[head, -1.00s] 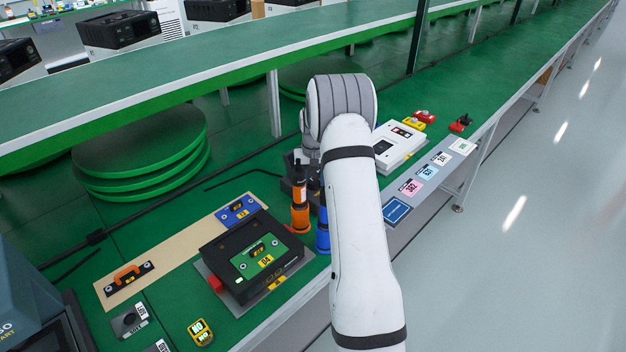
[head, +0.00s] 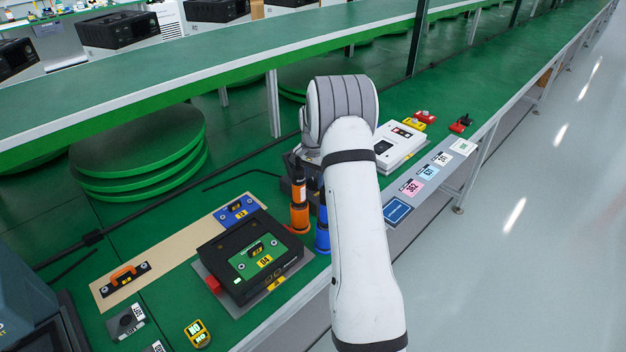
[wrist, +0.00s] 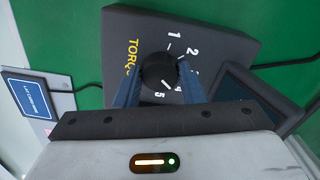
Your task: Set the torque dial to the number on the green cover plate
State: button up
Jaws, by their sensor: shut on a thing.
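The black torque dial (wrist: 158,69) sits on a dark box (wrist: 215,38) lettered TORQUE in yellow. White numbers 1, 2, 4 and 5 show around it; 3 is not clearly visible beside the right finger. A white mark shows at the dial's lower edge near the 5, but I cannot be sure it is the pointer. My gripper (wrist: 158,80) is shut on the dial, one blue finger on each side. In the head view my arm hides most of the box. The green cover plate (head: 249,270) lies on a black unit; its yellow label appears to read 04.
An orange driver (head: 299,215) and a blue one (head: 322,238) stand close left of my arm. A blue plate (head: 236,211) and an orange handle piece (head: 124,274) lie on a tan strip. A white device (head: 400,149) and a blue card (head: 397,210) lie right of my arm.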

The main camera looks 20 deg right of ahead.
aim_at(313, 181)
dwell(0.5)
jog(key=o, duration=1)
jog(key=shift+r, duration=3.9)
